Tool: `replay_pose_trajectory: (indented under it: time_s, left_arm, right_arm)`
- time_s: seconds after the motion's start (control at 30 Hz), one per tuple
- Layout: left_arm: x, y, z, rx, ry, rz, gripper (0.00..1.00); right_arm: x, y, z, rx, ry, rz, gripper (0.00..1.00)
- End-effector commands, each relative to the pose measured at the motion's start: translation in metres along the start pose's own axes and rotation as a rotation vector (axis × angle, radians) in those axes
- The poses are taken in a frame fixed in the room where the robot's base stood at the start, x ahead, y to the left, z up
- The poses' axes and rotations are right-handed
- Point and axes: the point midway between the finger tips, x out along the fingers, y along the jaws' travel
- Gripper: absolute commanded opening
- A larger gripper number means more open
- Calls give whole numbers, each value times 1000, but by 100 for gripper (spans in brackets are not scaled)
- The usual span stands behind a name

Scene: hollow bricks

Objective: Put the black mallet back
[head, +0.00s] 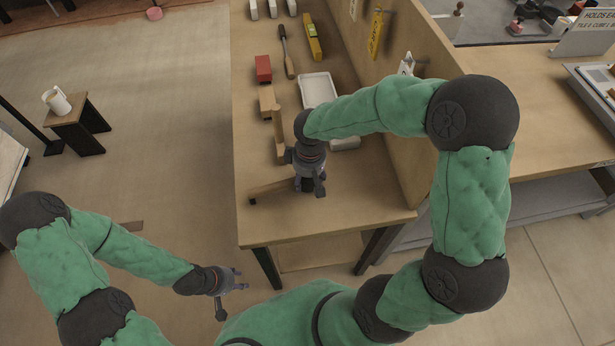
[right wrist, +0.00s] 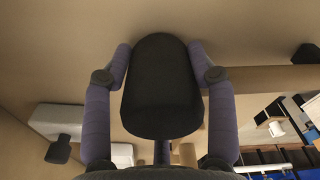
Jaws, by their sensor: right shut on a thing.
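The black mallet's dark, rounded head (right wrist: 160,85) fills the space between my right gripper's fingers in the right wrist view. A wooden bar, apparently its handle (right wrist: 268,78), runs off to the right there. In the head view the handle (head: 270,189) reaches left from my right gripper (head: 310,187), low over the front of the workbench (head: 345,215). My right gripper is shut on the mallet head; I cannot tell whether the mallet touches the bench. My left gripper (head: 240,280) is open and empty, left of the bench's front edge.
A white tray (head: 318,88), a red brick (head: 263,68), wooden blocks (head: 267,100), a long-handled tool (head: 286,50) and a yellow level (head: 312,38) lie farther back. An upright board (head: 405,135) bounds the bench's right side. The front bench top is mostly clear.

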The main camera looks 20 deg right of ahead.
Motion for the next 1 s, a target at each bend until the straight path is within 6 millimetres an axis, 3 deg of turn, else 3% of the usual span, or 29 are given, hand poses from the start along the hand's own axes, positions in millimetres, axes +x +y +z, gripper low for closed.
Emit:
replay_pose_trajectory:
  time_s: [0.27,0.3,0.37,0.77,1.0]
  left_arm:
    - [3,-1,0,0,0,0,40]
    - [2,-1,0,0,0,0,40]
    - [2,-1,0,0,0,0,40]
    - [2,-1,0,0,0,0,40]
    - [2,-1,0,0,0,0,40]
  right_arm:
    - [4,0,0,1,2,1,5]
    - [3,0,0,1,2,1,68]
    - [3,0,0,1,2,1,85]
    - [1,0,0,0,0,0,85]
    - [-30,0,-1,1,4,1,85]
